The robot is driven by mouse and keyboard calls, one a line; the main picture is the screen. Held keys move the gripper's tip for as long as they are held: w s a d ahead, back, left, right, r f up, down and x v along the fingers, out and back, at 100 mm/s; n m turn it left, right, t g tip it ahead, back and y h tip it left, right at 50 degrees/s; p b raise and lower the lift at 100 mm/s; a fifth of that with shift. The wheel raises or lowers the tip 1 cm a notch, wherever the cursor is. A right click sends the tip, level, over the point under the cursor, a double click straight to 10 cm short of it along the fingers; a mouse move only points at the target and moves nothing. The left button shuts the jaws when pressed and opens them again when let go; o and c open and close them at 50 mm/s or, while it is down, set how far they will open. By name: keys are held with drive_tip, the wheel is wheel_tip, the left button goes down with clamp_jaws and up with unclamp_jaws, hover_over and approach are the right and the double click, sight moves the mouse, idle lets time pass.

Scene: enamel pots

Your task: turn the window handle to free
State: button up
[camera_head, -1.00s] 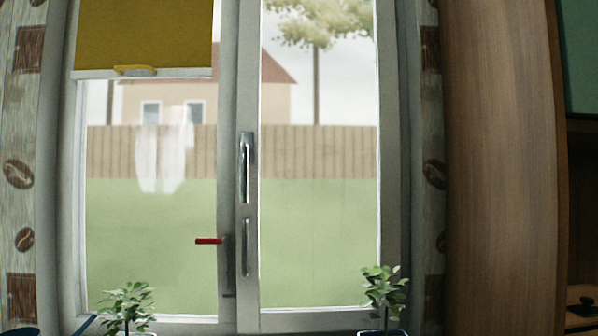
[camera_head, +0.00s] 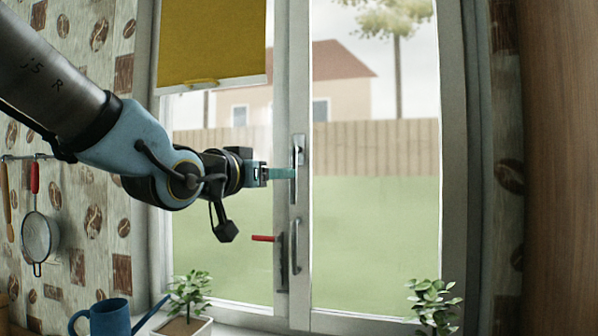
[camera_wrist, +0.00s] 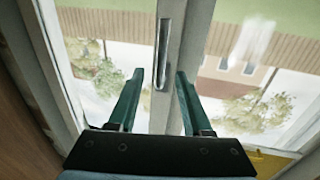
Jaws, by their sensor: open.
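The window handle (camera_head: 299,149) is a silver lever on the upright middle frame, its grip hanging straight down. My gripper (camera_head: 290,174) reaches in from the left at the handle's height, and its green fingers cover part of the handle in the head view. In the wrist view the handle (camera_wrist: 162,58) shows in line with the gap between my open fingertips (camera_wrist: 159,74), with a finger on either side. The fingers are apart from each other and hold nothing. I cannot tell whether the handle's end lies between them or just beyond.
Below the handle are a grey pull bar (camera_head: 295,246) and a red lever (camera_head: 263,238). Plants (camera_head: 187,290) and (camera_head: 433,304) and a blue watering can (camera_head: 110,317) stand low down. A yellow blind (camera_head: 212,42) hangs at the upper left.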

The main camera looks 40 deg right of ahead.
drive_tip(key=p+x, duration=0.2)
drive_tip(key=x, duration=0.5)
drive_tip(key=shift+w+d, duration=0.2)
drive_tip(key=shift+d, duration=0.05)
drive_tip(key=shift+c, duration=0.2)
clamp_jaws()
idle(1.0)
